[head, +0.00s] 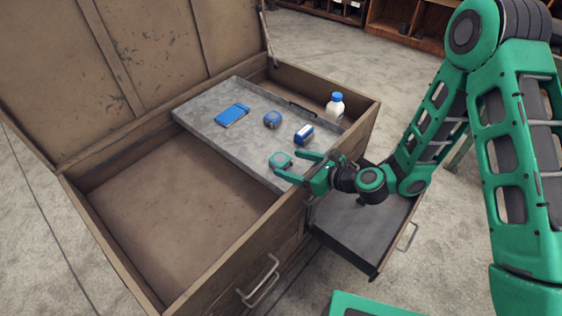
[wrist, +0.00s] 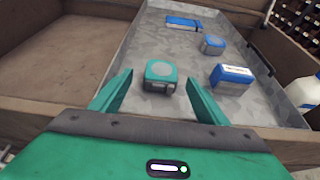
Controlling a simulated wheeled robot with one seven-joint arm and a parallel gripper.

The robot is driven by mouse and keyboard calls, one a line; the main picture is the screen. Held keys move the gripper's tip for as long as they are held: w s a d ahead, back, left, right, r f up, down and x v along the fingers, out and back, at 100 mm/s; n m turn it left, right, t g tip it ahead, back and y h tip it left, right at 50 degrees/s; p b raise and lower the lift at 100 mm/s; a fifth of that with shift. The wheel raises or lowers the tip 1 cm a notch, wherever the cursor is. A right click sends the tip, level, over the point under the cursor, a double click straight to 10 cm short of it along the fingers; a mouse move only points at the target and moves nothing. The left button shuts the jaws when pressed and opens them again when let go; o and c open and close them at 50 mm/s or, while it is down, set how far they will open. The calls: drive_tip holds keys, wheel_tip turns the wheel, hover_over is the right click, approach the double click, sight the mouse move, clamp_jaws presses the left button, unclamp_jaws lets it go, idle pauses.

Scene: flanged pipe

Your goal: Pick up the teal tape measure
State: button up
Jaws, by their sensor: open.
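The teal tape measure (head: 281,160) lies on the grey metal tray (head: 222,118) inside the wooden chest, near the tray's front edge. It also shows in the wrist view (wrist: 160,75), teal on top with a dark lower side. My gripper (head: 284,166) is open at the chest's front wall, its fingers reaching over the tray. In the wrist view my gripper's two fingers (wrist: 156,92) stand apart, with the tape measure ahead and between them. In the head view one finger is close to the tape measure; I cannot tell whether they touch.
On the tray lie a blue tape measure (head: 272,119), a blue box with a white label (head: 304,134) and a flat blue item (head: 232,115). A white bottle with a blue cap (head: 335,107) stands at the right. The chest's left compartment (head: 180,215) is empty. An open drawer (head: 362,230) sticks out in front.

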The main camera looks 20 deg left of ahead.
sight(284, 160)
drive_tip(key=shift+x, duration=1.95)
drive_tip(key=shift+w, duration=0.15)
drive_tip(key=c, duration=1.3)
drive_tip(key=shift+r, duration=0.15)
